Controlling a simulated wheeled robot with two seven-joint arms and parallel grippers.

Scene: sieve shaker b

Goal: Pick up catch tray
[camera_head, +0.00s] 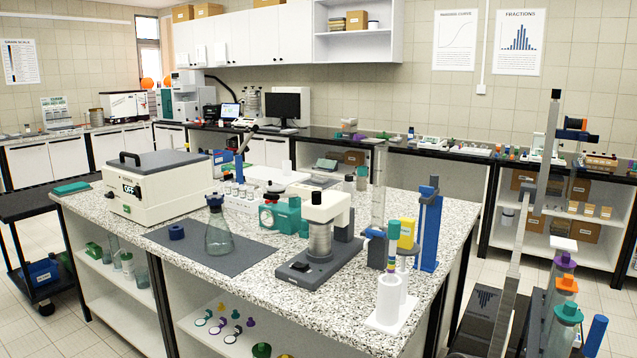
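No thing in view is clearly marked as the catch tray, and I cannot tell which one it is. A machine with a dark base (318,272) and a white head (326,206) stands on the speckled island bench, with a silvery cylinder (320,241) between them. A shallow white tray-like plate (392,314) lies at the bench's right front, under white cylinders (390,292). A white box with a grey lid and a display reading OFF (155,185) stands at the left. Neither of my grippers shows.
A conical flask (218,232) and a blue ring (176,232) stand on a dark mat (240,255). A tall clear cylinder (379,190) and a blue stand (428,225) are at the right. Colour-capped jars (562,285) stand beyond the bench's right edge.

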